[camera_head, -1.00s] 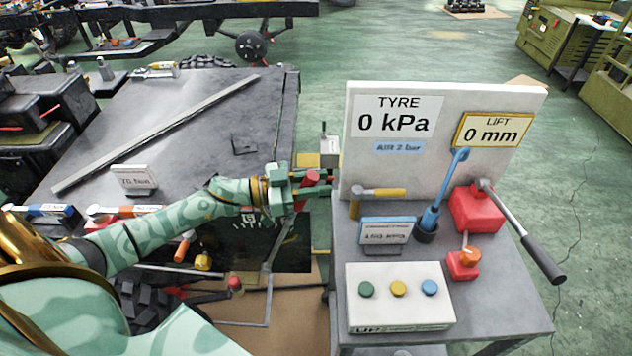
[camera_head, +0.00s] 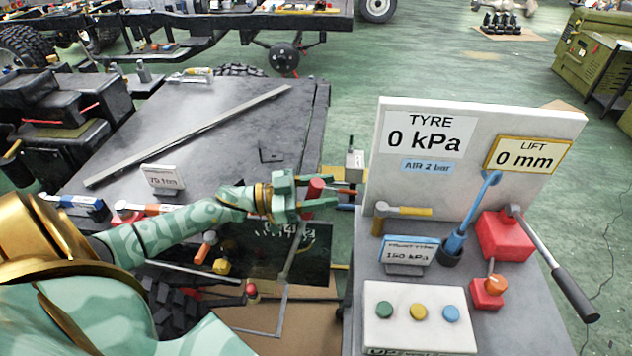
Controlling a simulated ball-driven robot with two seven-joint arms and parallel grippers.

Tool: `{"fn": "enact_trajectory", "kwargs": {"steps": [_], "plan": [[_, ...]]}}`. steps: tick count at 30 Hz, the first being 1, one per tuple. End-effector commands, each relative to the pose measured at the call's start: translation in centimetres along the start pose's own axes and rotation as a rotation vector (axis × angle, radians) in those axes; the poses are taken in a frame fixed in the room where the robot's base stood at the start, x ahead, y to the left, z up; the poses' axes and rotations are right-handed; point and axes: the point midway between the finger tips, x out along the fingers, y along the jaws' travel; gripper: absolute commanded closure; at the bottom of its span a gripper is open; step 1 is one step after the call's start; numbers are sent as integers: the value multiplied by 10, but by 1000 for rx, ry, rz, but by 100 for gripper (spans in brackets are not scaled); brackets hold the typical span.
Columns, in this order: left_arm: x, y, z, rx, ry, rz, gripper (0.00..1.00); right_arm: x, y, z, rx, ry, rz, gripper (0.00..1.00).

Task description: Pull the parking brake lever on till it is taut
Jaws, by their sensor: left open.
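The parking brake lever appears to be the grey bar rising beside the dark bench, with a red grip (camera_head: 315,188) at its top. My left gripper (camera_head: 322,191) is at that grip, its green fingers open on either side of it. The red grip shows between the fingers, partly covered by them. I cannot tell whether the fingers touch it. The lower end of the bar is near the floor frame, partly hidden. My right gripper is not in view.
A grey bench on the right carries a white board (camera_head: 480,150), a button box (camera_head: 418,325), a red unit (camera_head: 505,237) with a long handle and a blue lever (camera_head: 465,225). The dark bench (camera_head: 210,130) holds a long metal bar (camera_head: 190,135). Green floor lies behind.

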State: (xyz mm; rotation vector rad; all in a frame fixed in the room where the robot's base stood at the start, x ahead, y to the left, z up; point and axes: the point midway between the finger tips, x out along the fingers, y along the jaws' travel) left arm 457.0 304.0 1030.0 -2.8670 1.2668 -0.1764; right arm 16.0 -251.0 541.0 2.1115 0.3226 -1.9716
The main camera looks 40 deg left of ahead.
Motion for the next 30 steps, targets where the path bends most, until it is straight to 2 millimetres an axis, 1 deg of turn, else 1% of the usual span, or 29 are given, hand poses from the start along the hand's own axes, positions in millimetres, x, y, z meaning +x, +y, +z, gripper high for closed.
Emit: {"fn": "enact_trajectory", "kwargs": {"steps": [5,8,11,18,21,25,27,30], "plan": [[-3,0,0,-1,-1,0,51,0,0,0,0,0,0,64],[-15,0,1,-1,-4,-1,51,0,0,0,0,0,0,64],[-36,0,1,-2,-5,-1,51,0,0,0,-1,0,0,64],[-103,0,2,-4,-7,-2,51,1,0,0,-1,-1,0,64],[-127,0,2,-2,-6,-1,51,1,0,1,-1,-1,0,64],[-149,0,2,-2,-4,-2,51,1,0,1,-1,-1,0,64],[-157,0,1,0,-2,-1,51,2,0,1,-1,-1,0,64],[-163,0,0,-1,-1,0,51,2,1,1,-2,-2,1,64]]}}
